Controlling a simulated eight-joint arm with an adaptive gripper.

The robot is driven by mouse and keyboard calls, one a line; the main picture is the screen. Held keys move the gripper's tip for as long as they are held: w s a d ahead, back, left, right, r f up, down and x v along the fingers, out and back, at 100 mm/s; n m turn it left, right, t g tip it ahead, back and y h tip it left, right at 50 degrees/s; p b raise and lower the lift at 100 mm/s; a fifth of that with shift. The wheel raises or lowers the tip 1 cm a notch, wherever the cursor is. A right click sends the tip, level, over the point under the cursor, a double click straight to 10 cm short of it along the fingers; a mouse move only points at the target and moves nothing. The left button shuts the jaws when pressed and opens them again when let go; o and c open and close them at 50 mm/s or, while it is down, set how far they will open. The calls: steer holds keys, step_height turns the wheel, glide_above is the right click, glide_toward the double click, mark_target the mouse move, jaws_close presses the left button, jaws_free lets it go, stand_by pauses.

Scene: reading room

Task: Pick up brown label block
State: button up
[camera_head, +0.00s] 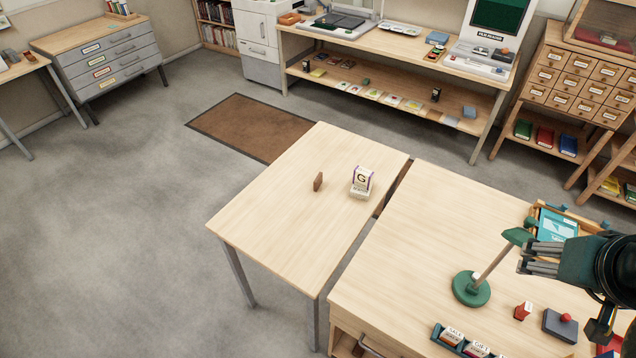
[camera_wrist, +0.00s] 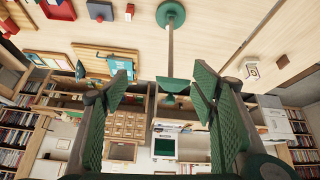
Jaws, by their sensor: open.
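The brown label block (camera_head: 318,181) stands upright on the farther light wood table (camera_head: 290,222) in the head view, left of a white block marked G. In the wrist view a small brown block (camera_wrist: 283,62) shows at the right, beside the G block. My gripper (camera_head: 527,259) is at the right of the head view, over the nearer table and far from the brown block. In the wrist view my gripper (camera_wrist: 162,85) has its green-padded fingers spread with nothing held between them.
The G block (camera_head: 362,180) sits close right of the brown block. A green desk lamp (camera_head: 471,289) stands beside my gripper. A teal box (camera_head: 556,226), a red block (camera_head: 522,311) and a tray of labelled blocks (camera_head: 437,334) are on the nearer table (camera_head: 420,225). A gap separates the tables.

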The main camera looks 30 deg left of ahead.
steer(key=w+a+r+n, duration=0.1)
steer(key=w+a, duration=0.1)
steer(key=w, duration=0.1)
steer(key=w+a+r+n, duration=0.1)
steer(key=w+a, duration=0.1)
steer(key=w, duration=0.1)
steer(key=w+a+r+n+g, duration=0.1)
steer(key=w+a, duration=0.2)
steer(key=shift+a+y, duration=0.1)
steer(key=shift+y, duration=0.2)
steer(key=w+a+f+n+g, duration=0.2)
steer(key=w+a+n, duration=0.3)
steer(key=w+a, duration=1.05)
steer(key=n+g+h, duration=0.1)
steer(key=n+g, duration=0.3)
steer(key=n, duration=0.6)
glide_above(318, 177)
steer(key=f, duration=3)
steer(key=shift+w+d+f, duration=0.15)
steer(key=shift+d+f, duration=0.1)
steer(key=shift+f, duration=0.15)
steer(key=shift+a+f, duration=0.3)
steer(key=shift+f, duration=0.05)
